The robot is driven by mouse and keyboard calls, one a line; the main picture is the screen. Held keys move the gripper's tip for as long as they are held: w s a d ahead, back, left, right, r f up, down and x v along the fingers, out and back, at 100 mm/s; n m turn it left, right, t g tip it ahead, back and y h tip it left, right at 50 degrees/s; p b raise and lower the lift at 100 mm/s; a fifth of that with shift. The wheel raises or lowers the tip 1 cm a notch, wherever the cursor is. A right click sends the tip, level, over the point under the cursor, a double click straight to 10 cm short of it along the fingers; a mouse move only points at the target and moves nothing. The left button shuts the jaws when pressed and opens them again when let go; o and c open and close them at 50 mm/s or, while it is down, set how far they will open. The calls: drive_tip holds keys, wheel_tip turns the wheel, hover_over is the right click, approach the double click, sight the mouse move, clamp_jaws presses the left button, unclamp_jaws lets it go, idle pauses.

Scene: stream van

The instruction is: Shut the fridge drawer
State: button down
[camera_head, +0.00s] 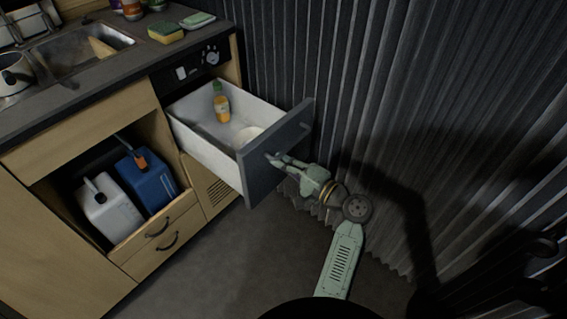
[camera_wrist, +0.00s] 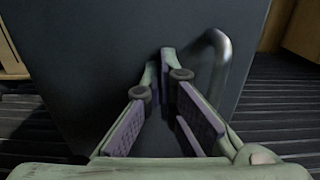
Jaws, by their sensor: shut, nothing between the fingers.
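The fridge drawer (camera_head: 215,154) stands pulled well out of the kitchen unit, with white inner walls and a dark grey front (camera_head: 262,180). It holds a bottle with an orange body and green top (camera_head: 221,103) and a white round item (camera_head: 248,135). My gripper (camera_head: 272,158) is shut and empty at the outer side of the drawer front. In the wrist view, my fingertips (camera_wrist: 167,60) meet close to the dark front panel (camera_wrist: 90,50), just left of its curved handle (camera_wrist: 222,60). I cannot tell whether they touch the panel.
A dark corrugated curtain or wall (camera_head: 400,100) runs close along the right. Below left, an open compartment holds a white canister (camera_head: 106,212) and a blue one (camera_head: 146,182). A sink (camera_head: 80,50) and sponges (camera_head: 166,32) are on the countertop. The floor (camera_head: 230,260) in front is clear.

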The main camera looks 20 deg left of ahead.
drive_tip(key=b+x, duration=0.8)
drive_tip(key=x, duration=2.6)
drive_tip(key=shift+a+r, duration=0.15)
